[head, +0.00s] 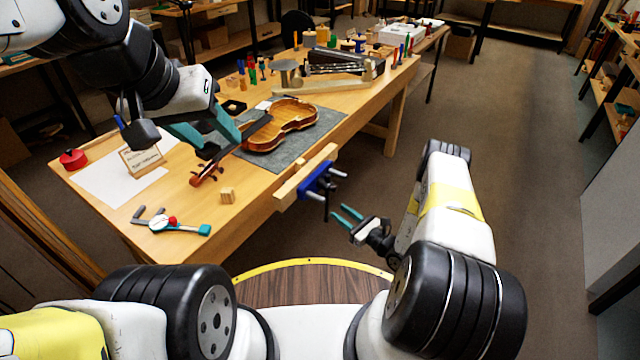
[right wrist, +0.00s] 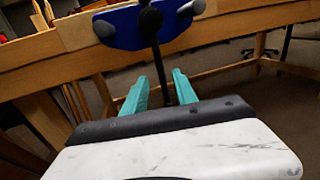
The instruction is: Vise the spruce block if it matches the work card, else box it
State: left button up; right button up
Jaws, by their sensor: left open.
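The small pale spruce block (head: 227,195) sits on the bench near its front edge. The work card (head: 142,161) stands propped on white paper at the left; its writing is too small to read. The blue vise (head: 318,183) with wooden jaws is fixed to the bench's front edge; it also shows in the right wrist view (right wrist: 125,27). My left gripper (head: 222,144) is open and empty above the bench, near the violin scroll. My right gripper (head: 340,213) is open below and in front of the vise, with the vise's dark bar showing between its fingers (right wrist: 158,80).
A violin (head: 285,125) lies on a grey mat (head: 328,116), its neck toward the block. A caliper-like gauge (head: 170,222) lies at the near left edge, a red pot (head: 73,158) at the far left. A small dark open box (head: 233,107) sits behind the violin. Tools crowd the back.

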jog(key=f, duration=0.1)
send_over(327, 219)
jog(key=shift+w+a+f+m, duration=0.1)
jog(key=shift+w+f+m, duration=0.2)
jog(key=shift+w, duration=0.05)
grip_shut()
dwell(1.5)
